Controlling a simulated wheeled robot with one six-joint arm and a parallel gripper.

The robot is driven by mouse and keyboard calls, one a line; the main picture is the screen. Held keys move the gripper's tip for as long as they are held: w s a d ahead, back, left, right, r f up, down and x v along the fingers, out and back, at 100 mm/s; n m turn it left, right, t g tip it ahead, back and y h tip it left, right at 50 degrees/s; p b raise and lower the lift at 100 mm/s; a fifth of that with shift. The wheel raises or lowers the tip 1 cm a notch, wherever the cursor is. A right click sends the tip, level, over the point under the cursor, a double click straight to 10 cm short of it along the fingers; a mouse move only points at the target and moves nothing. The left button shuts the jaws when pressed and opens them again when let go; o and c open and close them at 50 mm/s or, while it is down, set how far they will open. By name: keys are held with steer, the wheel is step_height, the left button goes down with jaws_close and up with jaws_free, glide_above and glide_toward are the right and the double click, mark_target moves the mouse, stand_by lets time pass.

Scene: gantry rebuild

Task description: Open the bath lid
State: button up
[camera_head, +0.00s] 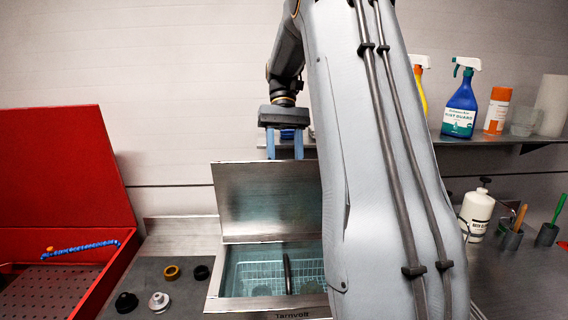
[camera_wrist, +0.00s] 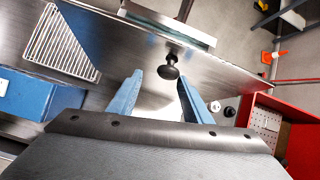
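The steel bath (camera_head: 270,303) stands on the bench in the head view, with a wire basket (camera_head: 262,275) and a black upright handle (camera_head: 287,272) inside. Its lid (camera_head: 268,198) stands raised at the back, leaving the bath uncovered. My arm hides the bath's right side. My gripper (camera_head: 285,150) is above the lid's top edge, its blue fingers pointing down, apart and with nothing seen between them. In the wrist view, the fingers (camera_wrist: 160,98) are also apart. A black round knob (camera_wrist: 168,72) shows beyond them; I cannot tell whether it is on the lid.
A red open case (camera_head: 110,275) stands left, with black and brass-coloured round parts (camera_head: 172,272) beside it. A shelf at the right holds a blue spray bottle (camera_head: 461,105) and an orange can (camera_head: 497,112). A white bottle (camera_head: 477,213) and tool holders stand below it.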

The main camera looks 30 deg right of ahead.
steer(key=b+v, duration=0.1)
steer(key=v, duration=0.7)
steer(key=shift+a+b, duration=0.2)
steer(key=shift+b, duration=0.1)
stand_by(0.3)
